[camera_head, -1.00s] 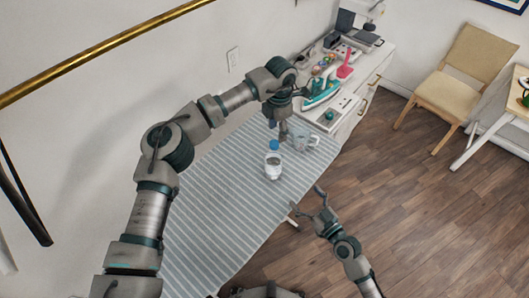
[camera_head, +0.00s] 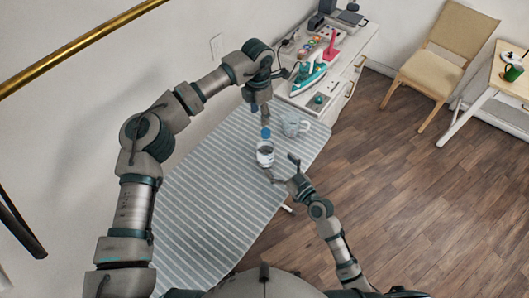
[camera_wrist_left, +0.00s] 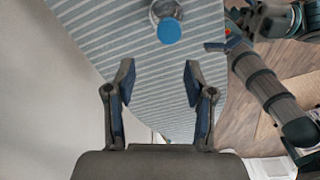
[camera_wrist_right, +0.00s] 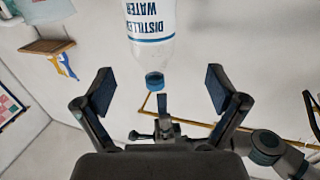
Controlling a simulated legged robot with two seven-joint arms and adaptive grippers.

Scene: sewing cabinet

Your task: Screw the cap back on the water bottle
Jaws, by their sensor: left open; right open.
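The clear water bottle (camera_head: 265,157) stands upright on the striped ironing board. Its label shows upside down in the right wrist view (camera_wrist_right: 152,28). The blue cap (camera_head: 265,132) is at the bottle's top; I cannot tell how firmly it sits. The cap also shows in the left wrist view (camera_wrist_left: 169,32) and in the right wrist view (camera_wrist_right: 154,82). My left gripper (camera_head: 263,113) is open and empty, behind and above the cap, apart from it. My right gripper (camera_head: 281,169) is open and empty, just right of the bottle, its jaws facing the bottle.
The ironing board (camera_head: 205,205) is clear in front of the bottle. A glass mug (camera_head: 292,126) stands close behind and right of it. A green iron (camera_head: 308,80) and small sewing items are on the white cabinet (camera_head: 352,62). The wall is on the left.

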